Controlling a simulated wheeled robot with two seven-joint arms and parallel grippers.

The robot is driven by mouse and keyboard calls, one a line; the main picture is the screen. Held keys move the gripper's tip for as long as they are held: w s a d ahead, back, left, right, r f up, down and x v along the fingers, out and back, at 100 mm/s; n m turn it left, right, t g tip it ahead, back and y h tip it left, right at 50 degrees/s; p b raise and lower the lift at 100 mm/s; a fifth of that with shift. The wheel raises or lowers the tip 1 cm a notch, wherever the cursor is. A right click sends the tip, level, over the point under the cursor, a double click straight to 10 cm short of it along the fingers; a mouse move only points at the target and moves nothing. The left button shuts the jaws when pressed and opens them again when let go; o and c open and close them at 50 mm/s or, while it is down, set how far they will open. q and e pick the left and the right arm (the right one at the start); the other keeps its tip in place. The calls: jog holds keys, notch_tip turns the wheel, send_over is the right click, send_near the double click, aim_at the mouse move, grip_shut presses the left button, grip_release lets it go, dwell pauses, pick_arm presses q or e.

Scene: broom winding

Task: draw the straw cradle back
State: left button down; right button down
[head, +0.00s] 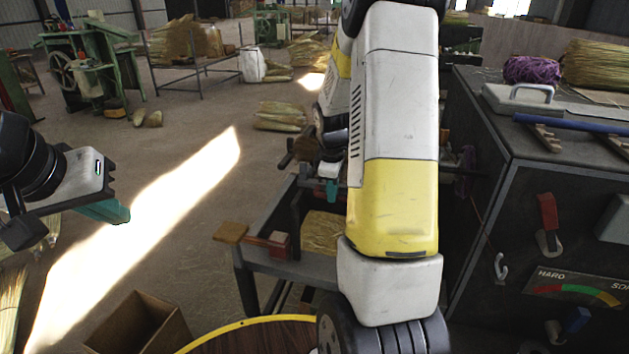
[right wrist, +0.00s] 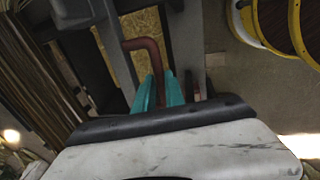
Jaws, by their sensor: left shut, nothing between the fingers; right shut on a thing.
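My right gripper (head: 326,192) is over the dark metal bench, partly hidden behind my own arm. In the right wrist view its teal fingers (right wrist: 160,92) are shut on the end of a red-brown bent handle (right wrist: 147,45). The handle runs over a straw-coloured panel (right wrist: 140,22), which seems to be part of the straw cradle. Straw-coloured material (head: 322,232) also shows in the bench frame in the head view, its right side hidden by my arm. My left gripper (head: 112,212) is shut and empty, off to the left above the floor.
A red block with a wooden grip (head: 262,241) sits at the bench's left edge. A dark cabinet (head: 490,190) with levers and a gauge stands right. A cardboard box (head: 140,325) and a yellow-rimmed round top (head: 250,338) are in front. Floor between left gripper and bench is clear.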

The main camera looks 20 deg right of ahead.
jog(key=s+a, duration=0.5)
jog(key=s, duration=0.2)
jog(key=shift+s+a, duration=0.3)
jog(key=shift+a, duration=0.05)
jog(key=c, duration=1.4)
grip_release()
jog(key=shift+s, duration=0.1)
notch_tip(320, 180, up, 8)
jog(key=s, duration=0.1)
jog(key=shift+a+f, duration=0.15)
jog(key=shift+a, duration=0.3)
